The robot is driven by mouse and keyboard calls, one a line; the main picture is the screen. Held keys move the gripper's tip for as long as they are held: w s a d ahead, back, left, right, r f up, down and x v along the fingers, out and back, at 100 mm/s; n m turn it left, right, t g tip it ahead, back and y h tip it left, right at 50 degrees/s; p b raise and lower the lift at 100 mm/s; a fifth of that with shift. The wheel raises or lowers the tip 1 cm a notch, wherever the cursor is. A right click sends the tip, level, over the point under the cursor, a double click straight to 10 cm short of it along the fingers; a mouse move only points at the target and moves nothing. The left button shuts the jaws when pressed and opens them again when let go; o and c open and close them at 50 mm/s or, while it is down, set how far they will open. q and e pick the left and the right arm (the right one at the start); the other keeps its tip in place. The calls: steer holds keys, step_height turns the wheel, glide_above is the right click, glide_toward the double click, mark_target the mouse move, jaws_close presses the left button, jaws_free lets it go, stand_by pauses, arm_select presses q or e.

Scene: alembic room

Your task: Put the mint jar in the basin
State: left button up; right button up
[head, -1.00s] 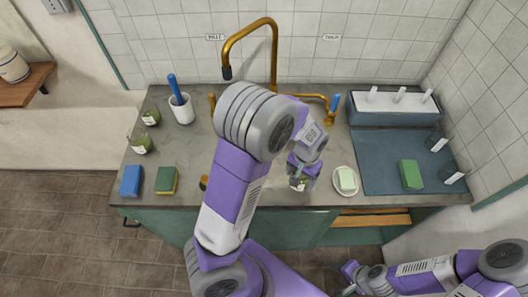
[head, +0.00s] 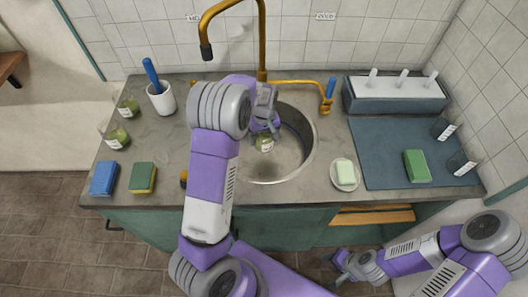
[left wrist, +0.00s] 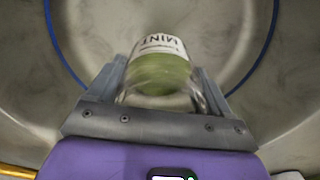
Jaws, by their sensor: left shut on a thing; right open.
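The mint jar (head: 264,142) is a small clear jar with green contents and a white label. In the left wrist view the jar (left wrist: 162,75) sits between my left gripper's fingers, its label reading MINT. My left gripper (head: 263,128) is shut on it, over the basin (head: 290,165), a round metal bowl set in the counter. The left wrist view shows the basin (left wrist: 270,85) behind the jar; I cannot tell whether the jar touches its bottom. My right gripper (head: 340,268) is open and empty, low in front of the counter.
A brass tap (head: 262,45) rises behind the basin. A soap dish (head: 344,175) stands right of it, beside a blue-grey mat (head: 385,150). Two similar jars (head: 115,134), sponges (head: 103,178) and a white cup (head: 161,99) stand at the left.

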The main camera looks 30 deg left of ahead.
arm_select(q)
step_height(320, 180, down, 7)
steer(key=shift+r+b, duration=0.2)
steer(key=shift+b, duration=0.55)
steer(key=shift+f, duration=0.2)
steer(key=o, duration=1.1)
steer(key=shift+c, duration=0.2)
steer(key=shift+r, duration=0.1)
step_height(320, 180, up, 12)
steer(key=p, duration=0.3)
steer(key=shift+r, duration=0.1)
